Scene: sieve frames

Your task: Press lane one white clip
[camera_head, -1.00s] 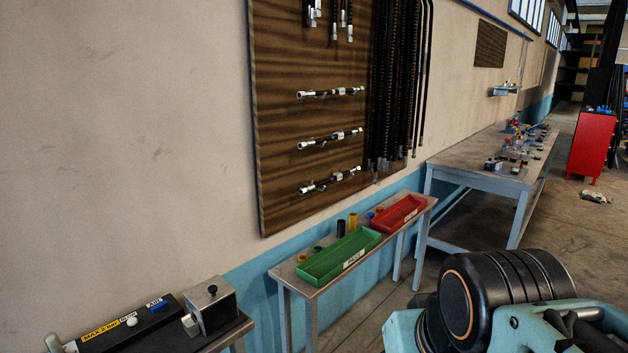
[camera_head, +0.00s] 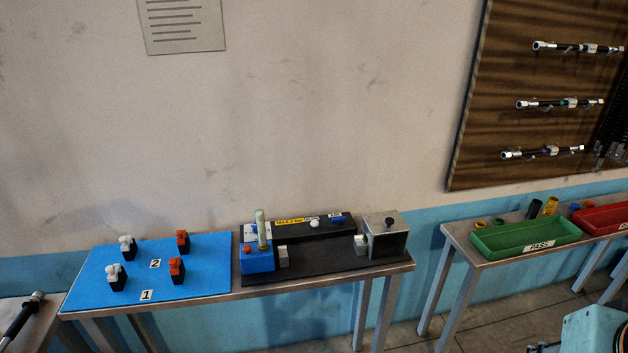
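A blue mat (camera_head: 212,280) lies on the left of a bench and carries labels 1 (camera_head: 146,296) and 2 (camera_head: 155,263). A white clip (camera_head: 115,272) on a black block stands at the front left, in the row nearest label 1. A second white clip (camera_head: 127,242) stands behind it. A red clip (camera_head: 177,266) is at the front right and another red clip (camera_head: 182,237) is behind it. All stand upright on black blocks. My gripper is out of view; only a teal part of my arm shows at the lower right.
A black test fixture (camera_head: 320,268) with a blue block (camera_head: 257,260) and a metal block (camera_head: 386,238) stands right of the mat. A green PASS tray (camera_head: 525,238) and a red tray (camera_head: 605,218) are further right. A black hose (camera_head: 20,318) lies at far left.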

